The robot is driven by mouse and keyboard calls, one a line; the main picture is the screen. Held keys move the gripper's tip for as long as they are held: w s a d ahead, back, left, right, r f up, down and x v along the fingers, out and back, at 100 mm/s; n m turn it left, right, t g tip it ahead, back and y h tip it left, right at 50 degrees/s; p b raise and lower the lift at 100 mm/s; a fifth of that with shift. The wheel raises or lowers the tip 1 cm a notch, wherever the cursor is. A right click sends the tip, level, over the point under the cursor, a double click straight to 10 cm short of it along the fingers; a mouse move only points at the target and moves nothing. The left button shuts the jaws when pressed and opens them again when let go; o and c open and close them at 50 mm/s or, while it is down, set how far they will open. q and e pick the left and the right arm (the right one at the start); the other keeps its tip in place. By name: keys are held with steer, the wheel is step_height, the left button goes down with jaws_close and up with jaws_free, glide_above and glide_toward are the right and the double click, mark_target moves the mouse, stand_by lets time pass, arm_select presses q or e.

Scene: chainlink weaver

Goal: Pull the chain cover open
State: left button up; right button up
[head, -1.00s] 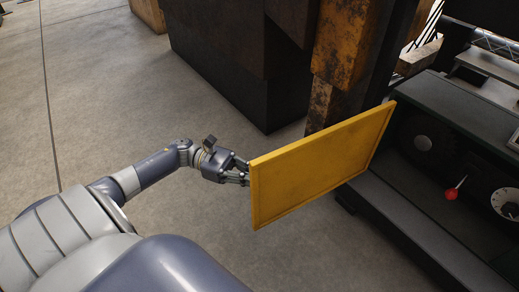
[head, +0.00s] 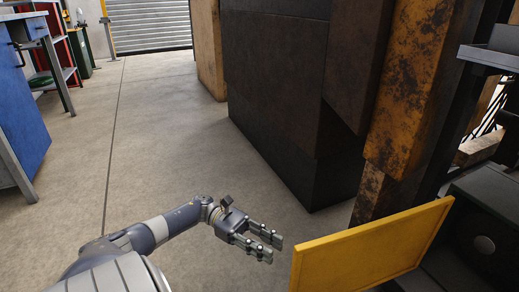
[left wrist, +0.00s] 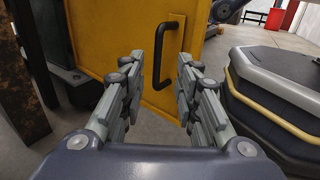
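The yellow chain cover (head: 368,250) stands swung out from the dark machine at the lower right of the head view. My left gripper (head: 277,248) is just left of the cover's free edge, apart from it, with its fingers spread and empty. In the left wrist view the cover (left wrist: 100,35) carries a black bar handle (left wrist: 160,50). The handle shows ahead of and between the open fingers of my left gripper (left wrist: 160,85), not gripped. My right gripper is not in view.
The dark machine housing (head: 490,225) is at the right. A rusty yellow post (head: 410,90) and a large dark block (head: 285,80) stand behind the cover. A blue cabinet (head: 20,110) is at the far left. The concrete floor (head: 160,130) between is clear.

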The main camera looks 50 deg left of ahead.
arm_select(q)
steer(key=shift+v, duration=1.55)
steer(key=shift+s, duration=0.1)
